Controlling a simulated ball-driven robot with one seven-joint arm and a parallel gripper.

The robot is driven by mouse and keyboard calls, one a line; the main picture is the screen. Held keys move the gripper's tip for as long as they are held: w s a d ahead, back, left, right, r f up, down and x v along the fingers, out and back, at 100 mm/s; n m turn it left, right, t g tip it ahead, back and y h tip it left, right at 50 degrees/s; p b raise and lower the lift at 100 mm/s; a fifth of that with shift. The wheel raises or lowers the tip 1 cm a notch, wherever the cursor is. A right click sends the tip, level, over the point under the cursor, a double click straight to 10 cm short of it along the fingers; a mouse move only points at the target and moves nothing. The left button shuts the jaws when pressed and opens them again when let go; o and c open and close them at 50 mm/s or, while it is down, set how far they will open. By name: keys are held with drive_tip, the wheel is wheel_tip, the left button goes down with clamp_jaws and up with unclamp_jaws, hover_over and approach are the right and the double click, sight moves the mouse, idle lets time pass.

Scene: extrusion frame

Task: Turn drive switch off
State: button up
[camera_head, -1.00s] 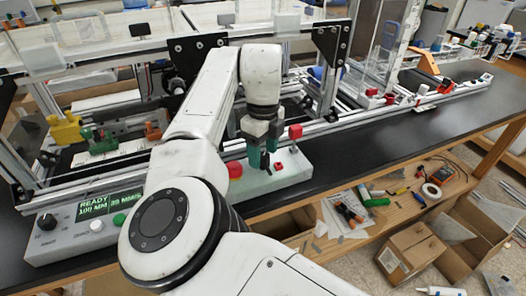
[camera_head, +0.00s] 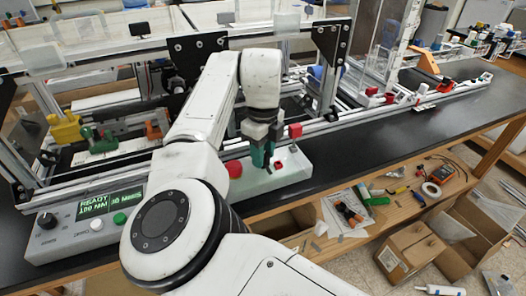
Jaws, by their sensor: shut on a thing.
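A pale switch box (camera_head: 296,172) sits on the black bench top near its front edge. It carries a large red button (camera_head: 234,169) on the left and a small red part (camera_head: 279,164) to the right of the fingers. My gripper (camera_head: 262,166) points down at the box, its teal fingertips low over the top face between these two. The fingers are shut on the small drive switch there, which they largely hide. The switch's exact position cannot be read.
A grey control panel (camera_head: 60,243) with a lit green display (camera_head: 110,203), knob and buttons stands at the left. The aluminium extrusion frame (camera_head: 345,122) runs close behind the box.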

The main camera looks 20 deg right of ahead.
drive_tip(key=shift+r+n+p, duration=0.1)
drive_tip(key=shift+n+p, duration=0.2)
drive_tip(key=shift+p, duration=0.1)
drive_tip(key=n+p, duration=0.2)
drive_tip(key=shift+r+n+p, duration=0.15)
drive_tip(key=shift+n+p, duration=0.15)
drive_tip(key=shift+p, duration=0.1)
drive_tip(key=n+p, duration=0.4)
drive_tip(key=n, duration=0.1)
drive_tip(key=shift+p, duration=0.3)
drive_tip(key=n+p, duration=0.3)
drive_tip(key=n, duration=0.2)
drive_tip(key=shift+p, duration=0.35)
drive_tip(key=n+p, duration=0.3)
drive_tip(key=n, duration=0.1)
drive_tip(key=shift+n, duration=0.3)
drive_tip(key=shift+f, duration=0.2)
drive_tip(key=o, duration=1)
